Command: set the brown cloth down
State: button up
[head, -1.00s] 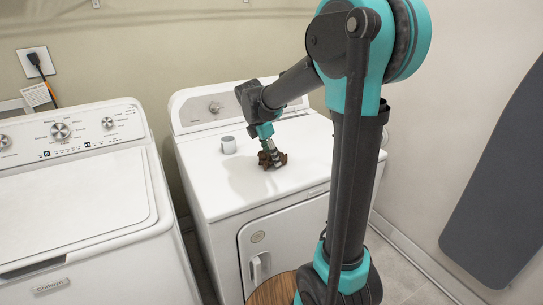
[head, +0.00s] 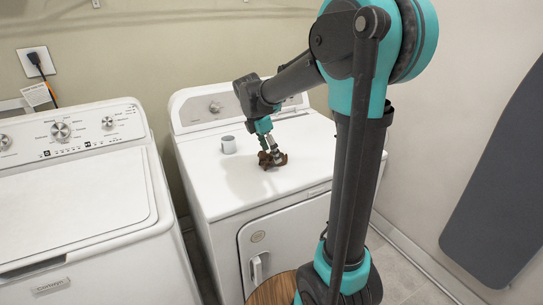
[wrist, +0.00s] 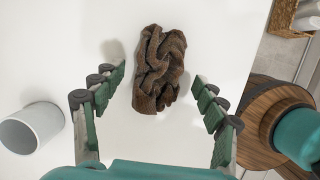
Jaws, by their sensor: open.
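The brown cloth (wrist: 158,70) lies crumpled on the white top of the dryer (head: 205,165). It also shows in the head view (head: 277,160), partly hidden by my gripper. My gripper (wrist: 160,82) is open, with a finger on each side of the cloth and a gap between each finger and the cloth in the wrist view. In the head view my gripper (head: 270,150) is just over the cloth. Whether a fingertip touches the dryer top cannot be told.
A washer (head: 75,200) stands to the left. A wicker basket (wrist: 283,17) is on the floor. The dryer top around the cloth is mostly clear.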

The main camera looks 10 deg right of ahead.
jog(key=v, duration=1)
jog(key=shift+r, duration=0.15)
jog(key=shift+s, duration=0.1)
